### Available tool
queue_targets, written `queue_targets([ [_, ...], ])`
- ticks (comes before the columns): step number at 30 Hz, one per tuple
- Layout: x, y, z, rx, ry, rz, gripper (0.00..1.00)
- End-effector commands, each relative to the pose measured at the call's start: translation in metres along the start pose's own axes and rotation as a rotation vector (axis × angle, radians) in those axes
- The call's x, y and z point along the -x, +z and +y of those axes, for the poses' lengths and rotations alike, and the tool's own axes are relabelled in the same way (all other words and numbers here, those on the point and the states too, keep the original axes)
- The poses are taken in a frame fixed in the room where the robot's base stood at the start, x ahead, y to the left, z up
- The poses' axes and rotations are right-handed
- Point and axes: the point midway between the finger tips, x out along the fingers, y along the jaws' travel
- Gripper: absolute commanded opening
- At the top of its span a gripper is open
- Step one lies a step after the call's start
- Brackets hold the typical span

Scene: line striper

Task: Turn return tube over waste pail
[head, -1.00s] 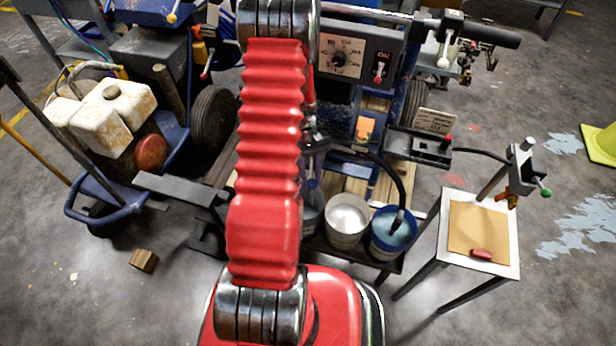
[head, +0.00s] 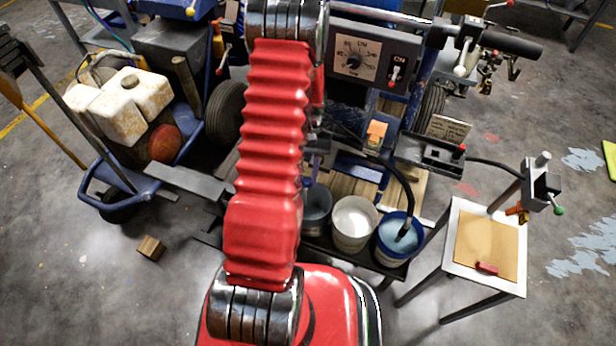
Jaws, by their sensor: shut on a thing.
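My red arm covers the middle of the head view. My gripper (head: 312,165) shows only as a small dark and purplish part at the arm's right edge, above the pails; its jaws are mostly hidden. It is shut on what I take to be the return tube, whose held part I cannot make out. Three pails stand in a row below: a grey one (head: 316,212) partly behind my arm, a white one (head: 354,226) with pale contents, and a blue one (head: 392,254) with bluish liquid. A black hose (head: 407,190) curves down into the blue pail. No label tells which pail is for waste.
A small stand (head: 455,268) with a tan board and red block is at right. The striper's control panel (head: 355,60) is behind the pails. A stained white tank (head: 125,100) and a wooden block (head: 150,248) are at left.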

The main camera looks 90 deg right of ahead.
Motion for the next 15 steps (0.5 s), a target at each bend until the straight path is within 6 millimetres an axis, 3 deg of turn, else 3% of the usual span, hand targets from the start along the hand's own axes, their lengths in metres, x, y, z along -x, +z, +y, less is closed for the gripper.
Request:
queue_targets([
  [8, 0.0013, -0.0029, 0.0012, -0.001, 0.000, 0.009, 0.00],
  [9, 0.0014, -0.0029, 0.0012, -0.001, 0.000, 0.009, 0.26],
  [15, 0.0008, -0.0017, 0.0014, -0.002, 0.000, 0.005, 0.40],
])
